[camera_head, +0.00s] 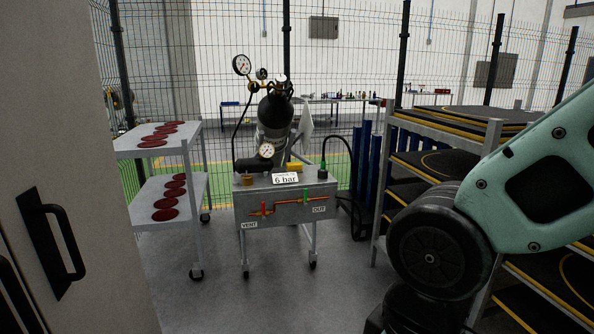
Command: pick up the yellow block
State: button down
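A small yellow block (294,167) shows on top of the grey metal test cart (287,216), just behind the white "6 bar" sign (285,179). The sign may hide a little of its lower part. The block stands to the right of the dark part with the round gauge (266,151). My arm's green and black links fill the right side of the view, well apart from the block. My gripper is not in view.
A dark gas cylinder with gauges stands behind the cart. A shelf trolley (155,187) with red discs is at left, a rack (437,131) with black trays at right. A cabinet (75,150) fills the near left. The floor before the cart is clear.

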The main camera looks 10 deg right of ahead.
aim_at(296, 167)
jog(key=z, duration=3.95)
jog(key=j+u, duration=0.1)
jog(key=u, duration=3.85)
jog(key=i, duration=0.8)
jog(key=i+l+u, duration=0.1)
jog(key=i, duration=0.7)
